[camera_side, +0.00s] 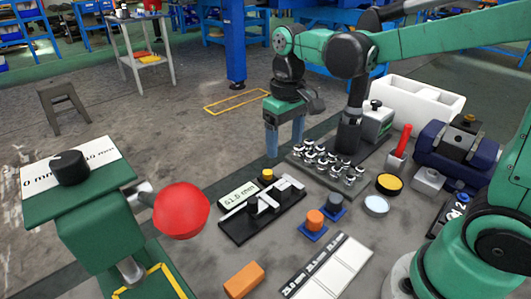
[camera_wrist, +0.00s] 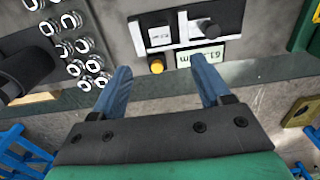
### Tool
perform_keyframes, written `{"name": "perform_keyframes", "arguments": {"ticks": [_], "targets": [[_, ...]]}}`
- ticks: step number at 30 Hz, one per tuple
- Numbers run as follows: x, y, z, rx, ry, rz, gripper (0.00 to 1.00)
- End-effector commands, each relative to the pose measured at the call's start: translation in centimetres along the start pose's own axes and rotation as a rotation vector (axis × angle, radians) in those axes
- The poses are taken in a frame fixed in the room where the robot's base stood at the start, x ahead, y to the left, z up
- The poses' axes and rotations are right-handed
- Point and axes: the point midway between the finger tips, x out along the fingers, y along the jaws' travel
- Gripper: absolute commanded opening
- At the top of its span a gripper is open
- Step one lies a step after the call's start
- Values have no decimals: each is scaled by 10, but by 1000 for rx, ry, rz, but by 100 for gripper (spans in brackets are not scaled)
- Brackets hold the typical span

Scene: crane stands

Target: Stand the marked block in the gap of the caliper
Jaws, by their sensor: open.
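My gripper (camera_side: 285,147) is open with blue fingers pointing down, above and behind the caliper. In the wrist view the fingers (camera_wrist: 160,68) are apart with nothing between them. An orange block (camera_side: 244,280) lies at the front, apart from the caliper; no mark can be made out on it, so I cannot tell whether it is the marked block.
A tray of metal parts (camera_side: 296,160) stands right of my gripper. Orange and grey pieces on blue bases (camera_side: 313,238) and a white labelled board (camera_side: 330,270) lie right of the caliper. A red ball-ended knob (camera_side: 181,210) stands left. A white bin (camera_side: 421,98) stands behind.

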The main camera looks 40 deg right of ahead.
Motion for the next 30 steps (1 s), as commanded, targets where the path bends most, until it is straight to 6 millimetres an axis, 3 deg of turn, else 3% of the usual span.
{"name": "perform_keyframes", "arguments": {"ticks": [8, 12, 21, 30], "targets": [[-21, 0, 2, 0, 16, 0, 70], [-24, 0, 15, 0, 124, 0, 70], [-13, 0, 49, 0, 494, 0, 70], [-6, 0, 57, 0, 623, 0, 70]]}}
